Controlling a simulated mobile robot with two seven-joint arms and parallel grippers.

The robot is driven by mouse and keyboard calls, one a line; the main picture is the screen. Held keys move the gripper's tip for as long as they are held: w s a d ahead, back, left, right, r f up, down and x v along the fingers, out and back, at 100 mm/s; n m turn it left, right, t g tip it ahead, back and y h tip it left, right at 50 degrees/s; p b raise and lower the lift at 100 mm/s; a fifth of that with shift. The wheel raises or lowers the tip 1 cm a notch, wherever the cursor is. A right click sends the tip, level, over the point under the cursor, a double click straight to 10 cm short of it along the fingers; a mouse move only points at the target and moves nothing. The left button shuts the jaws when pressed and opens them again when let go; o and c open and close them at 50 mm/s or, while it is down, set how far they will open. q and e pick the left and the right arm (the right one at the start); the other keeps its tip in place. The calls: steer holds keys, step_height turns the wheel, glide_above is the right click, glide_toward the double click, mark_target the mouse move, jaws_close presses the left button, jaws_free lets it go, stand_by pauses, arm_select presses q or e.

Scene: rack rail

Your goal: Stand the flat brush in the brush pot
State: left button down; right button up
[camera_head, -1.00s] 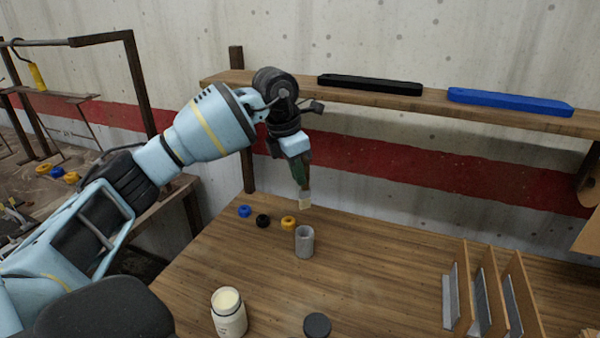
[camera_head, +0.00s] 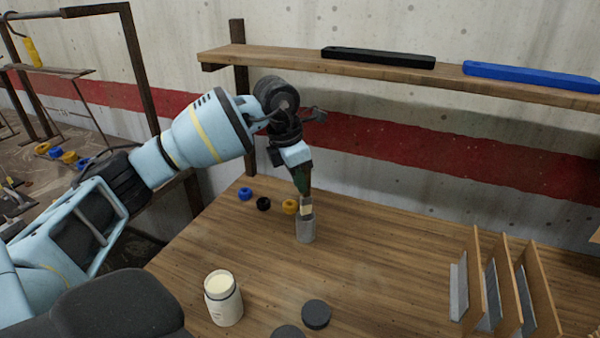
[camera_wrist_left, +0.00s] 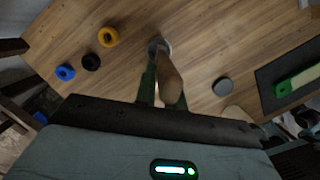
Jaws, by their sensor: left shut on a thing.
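The flat brush (camera_head: 306,209) has a pale bristle end pointing down and a brown wooden handle, which shows in the left wrist view (camera_wrist_left: 169,78). My left gripper (camera_head: 302,186) is shut on the brush and holds it nearly upright. The brush pot (camera_head: 305,232) is a small grey cylinder standing on the wooden table. The bristle end overlaps the pot's mouth in the head view; I cannot tell how far inside it is. In the left wrist view the pot (camera_wrist_left: 158,44) shows just beyond the brush, partly hidden. My right gripper is not in view.
Blue, black and yellow rings (camera_head: 289,206) lie left of the pot. A white jar (camera_head: 223,300) and a dark disc (camera_head: 316,314) stand nearer. A rack with wooden dividers (camera_head: 497,285) is at right. A shelf (camera_head: 280,64) runs behind.

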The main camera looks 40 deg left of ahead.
mark_target(301, 202)
arm_select(q)
steer(key=shift+s+a+b+x, duration=0.1)
steer(key=shift+s+b+x, duration=0.1)
steer(key=shift+x, duration=0.55)
steer(key=shift+s+a+b+x, duration=0.1)
steer(key=shift+b+x, duration=0.05)
steer(key=shift+x, duration=0.6)
steer(key=shift+s+a+b+x, duration=0.1)
steer(key=shift+s+b+x, duration=0.1)
steer(key=shift+x, duration=0.55)
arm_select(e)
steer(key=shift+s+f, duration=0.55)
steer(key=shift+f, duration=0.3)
arm_select(q)
steer(key=shift+f, duration=0.15)
steer(key=c, duration=1.4)
jaws_free()
steer(key=d+v, duration=0.1)
steer(key=v, duration=0.6)
steer(key=shift+a+r, duration=0.45)
steer(key=shift+a, duration=0.05)
